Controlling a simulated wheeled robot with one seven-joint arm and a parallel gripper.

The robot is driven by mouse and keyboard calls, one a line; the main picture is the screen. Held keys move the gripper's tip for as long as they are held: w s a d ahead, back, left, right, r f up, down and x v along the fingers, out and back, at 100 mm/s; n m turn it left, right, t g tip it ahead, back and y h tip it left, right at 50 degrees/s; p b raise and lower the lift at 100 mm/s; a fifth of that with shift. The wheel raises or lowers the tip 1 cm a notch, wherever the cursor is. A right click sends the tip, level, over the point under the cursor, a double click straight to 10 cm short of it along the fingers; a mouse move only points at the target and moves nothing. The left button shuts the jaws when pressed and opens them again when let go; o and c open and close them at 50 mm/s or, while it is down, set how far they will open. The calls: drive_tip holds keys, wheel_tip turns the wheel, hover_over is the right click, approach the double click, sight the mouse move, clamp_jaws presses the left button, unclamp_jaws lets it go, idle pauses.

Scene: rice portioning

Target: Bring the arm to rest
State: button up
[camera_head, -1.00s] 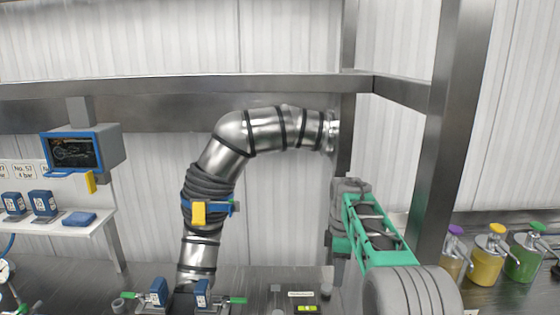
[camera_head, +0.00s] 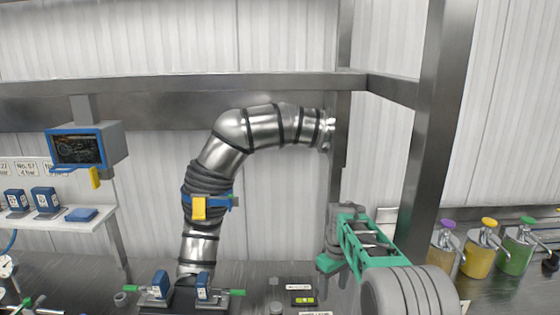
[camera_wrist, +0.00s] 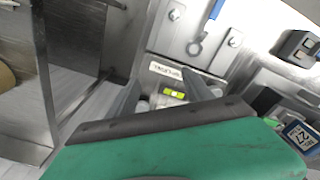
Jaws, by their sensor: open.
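My gripper (camera_wrist: 163,84) shows in the wrist view as two grey fingers spread apart beyond its green body. It is open and nothing is seen between the fingers but the bench beyond, with a small level with a yellow-green vial (camera_wrist: 173,93). In the head view my green and grey arm (camera_head: 366,240) reaches in from the lower right, with its wrist end left of the steel post. The fingertips cannot be made out there. The same level (camera_head: 304,300) lies on the bench below and left of the wrist end.
A bent steel pipe (camera_head: 235,130) with a blue-and-yellow clamp (camera_head: 207,207) rises from the bench. Blue toggle blocks (camera_head: 160,284) stand at its foot. A steel post (camera_head: 432,130) is close to my arm.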

drive_tip(key=s+f+m+g+b, duration=0.1)
drive_tip(key=s+f+m, duration=0.2)
drive_tip(key=s, duration=0.5)
drive_tip(key=s+f+m, duration=0.3)
drive_tip(key=s+f, duration=0.1)
drive_tip(key=s, duration=0.3)
drive_tip(key=s+t+b, duration=0.1)
drive_tip(key=s+b, duration=0.5)
drive_tip(key=s, duration=0.9)
drive_tip(key=shift+w+a+r+t+b, duration=0.1)
drive_tip(key=shift+w+r+t+b, duration=0.15)
drive_tip(key=shift+r+t+b, duration=0.65)
drive_tip(key=shift+w+r+t+b, duration=0.25)
drive_tip(key=shift+r+t+b, duration=0.4)
drive_tip(key=shift+r, duration=0.3)
